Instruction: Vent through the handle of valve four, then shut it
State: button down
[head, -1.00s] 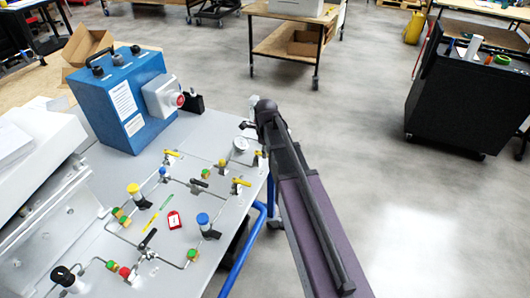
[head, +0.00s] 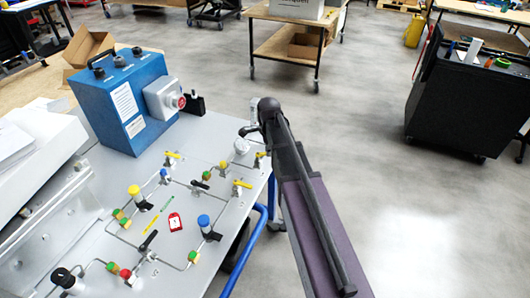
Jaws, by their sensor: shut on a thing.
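The valve panel (head: 130,208) lies on the bench at left, with thin tubing and several small valves. Yellow handles show at the back left (head: 172,155), at the right (head: 241,184) and near the right edge (head: 261,155). Black handles show mid-panel (head: 200,185) and at the front (head: 148,241). I cannot read which valve is four. My gripper (head: 246,130) is small and dark at the far end of my arm, over the panel's right edge near a round gauge (head: 241,146). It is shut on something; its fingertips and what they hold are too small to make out.
A blue box (head: 125,100) with a grey and red switch stands at the panel's back. A blue rail (head: 248,243) runs along the bench's right side.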

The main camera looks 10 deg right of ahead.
jog(key=n, duration=0.2)
jog(key=w+n, duration=0.1)
jog(key=shift+w+d+n, duration=0.15)
jog(key=shift+w+n, duration=0.15)
jog(key=shift+n, duration=0.1)
jog(key=n, duration=0.1)
jog(key=w+n, duration=0.1)
jog(key=shift+a+n, duration=0.2)
jog(key=shift+n, duration=0.1)
jog(key=n, duration=0.2)
jog(key=w+a+n, duration=0.1)
jog(key=n, duration=0.2)
jog(key=shift+w+a, duration=0.1)
jog(key=shift+w, duration=0.05)
jog(key=c, duration=0.6)
grip_release()
jog(key=shift+a, duration=0.1)
